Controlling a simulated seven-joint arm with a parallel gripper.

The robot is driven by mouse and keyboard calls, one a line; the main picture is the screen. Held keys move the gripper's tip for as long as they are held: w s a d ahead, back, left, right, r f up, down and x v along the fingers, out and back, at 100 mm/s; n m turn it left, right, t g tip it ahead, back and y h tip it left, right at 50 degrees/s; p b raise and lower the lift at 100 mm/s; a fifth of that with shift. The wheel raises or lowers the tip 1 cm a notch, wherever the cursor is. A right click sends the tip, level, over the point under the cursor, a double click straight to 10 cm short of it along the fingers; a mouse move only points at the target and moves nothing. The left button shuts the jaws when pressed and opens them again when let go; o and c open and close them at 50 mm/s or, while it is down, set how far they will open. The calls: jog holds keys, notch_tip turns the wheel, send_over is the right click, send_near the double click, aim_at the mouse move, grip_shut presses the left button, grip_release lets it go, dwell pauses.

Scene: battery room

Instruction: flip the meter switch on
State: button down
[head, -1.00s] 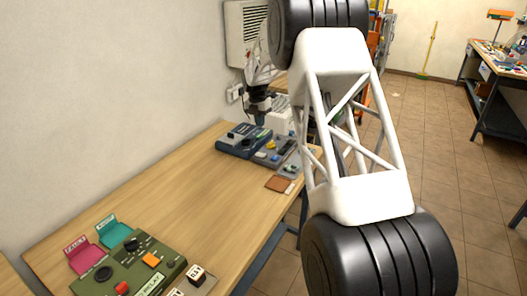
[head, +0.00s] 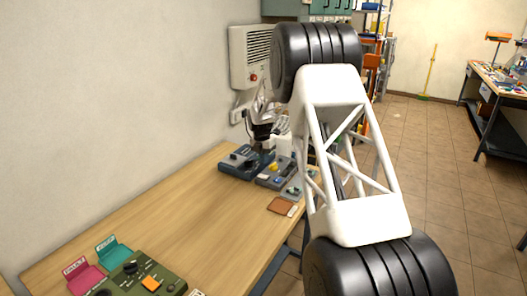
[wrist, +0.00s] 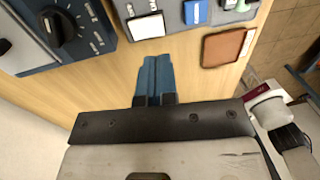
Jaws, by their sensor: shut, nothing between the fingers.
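My gripper (wrist: 154,64) shows in the wrist view with its two blue fingers together and nothing between them. The fingers are over bare wood, below the grey panel (wrist: 203,12) and to the right of a dark blue unit (wrist: 90,38) with a black knob. In the head view, the dark blue unit (head: 240,166) stands at the far end of the bench, beside the grey panel (head: 270,181). My gripper is close to these units, but its fingertips cannot be made out there. I cannot tell which control is the meter switch.
A brown square pad (head: 282,206) lies near the bench's right edge. A green box (head: 130,284) with pink and teal tags is at the near end. The wooden bench top (head: 185,215) between is clear. A wall heater (head: 249,55) hangs behind.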

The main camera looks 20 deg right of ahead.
aim_at(264, 176)
jog(key=shift+s+d+f, duration=0.1)
jog(key=shift+f, duration=1.05)
jog(key=shift+s+d+f, duration=0.1)
jog(key=shift+d+f, duration=0.05)
jog(key=shift+f, duration=1)
jog(key=shift+s+d+f, duration=0.1)
jog(key=shift+f, duration=1.05)
jog(key=shift+s+f, duration=0.1)
jog(key=shift+f, duration=0.2)
jog(key=shift+w+a+r, duration=0.25)
jog(key=shift+w+a, duration=0.2)
jog(key=shift+w, duration=0.05)
jog(key=shift+r, duration=0.1)
notch_tip(264, 176, up, 14)
jog(key=s+d, duration=0.1)
